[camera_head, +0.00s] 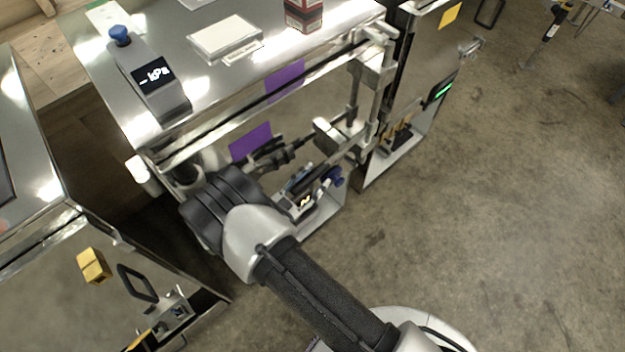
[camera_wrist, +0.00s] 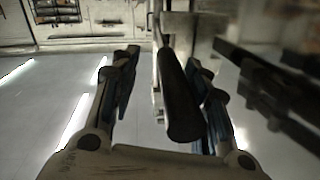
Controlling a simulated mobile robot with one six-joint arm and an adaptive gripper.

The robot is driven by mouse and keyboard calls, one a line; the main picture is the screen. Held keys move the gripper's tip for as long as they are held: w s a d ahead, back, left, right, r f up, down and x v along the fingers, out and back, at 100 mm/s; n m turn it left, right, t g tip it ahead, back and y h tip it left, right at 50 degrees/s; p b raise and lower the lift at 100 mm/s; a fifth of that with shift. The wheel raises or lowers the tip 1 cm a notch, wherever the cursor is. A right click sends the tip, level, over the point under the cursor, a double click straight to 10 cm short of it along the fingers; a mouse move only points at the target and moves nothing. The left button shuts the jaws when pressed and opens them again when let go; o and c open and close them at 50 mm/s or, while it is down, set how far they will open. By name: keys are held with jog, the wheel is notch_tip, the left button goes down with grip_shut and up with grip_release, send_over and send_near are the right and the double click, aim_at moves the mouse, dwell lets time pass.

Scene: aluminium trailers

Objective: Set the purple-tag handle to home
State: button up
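The purple tag (camera_head: 285,81) is on the front of the middle aluminium trailer in the head view, with a second purple patch (camera_head: 250,141) below it. My gripper (camera_head: 283,157) is in front of that trailer, close to the lower patch, partly hidden by my arm. In the wrist view my gripper (camera_wrist: 165,95) is open, one finger on each side. A dark rod-like handle (camera_wrist: 180,100) reaches between the fingers, nearer the right one. I cannot tell whether they touch. The handle is not clearly made out in the head view.
A device with a blue knob (camera_head: 121,36), a white box (camera_head: 224,39) and a red-black box (camera_head: 304,14) are on the trailer top. A yellow-tag trailer (camera_head: 451,14) stands right, another trailer (camera_head: 60,290) lower left. Floor (camera_head: 510,200) at right is clear.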

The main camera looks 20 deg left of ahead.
jog(key=shift+s, duration=0.15)
jog(key=v, duration=1.1)
jog(key=shift+s, duration=0.35)
jog(key=shift+a, duration=0.15)
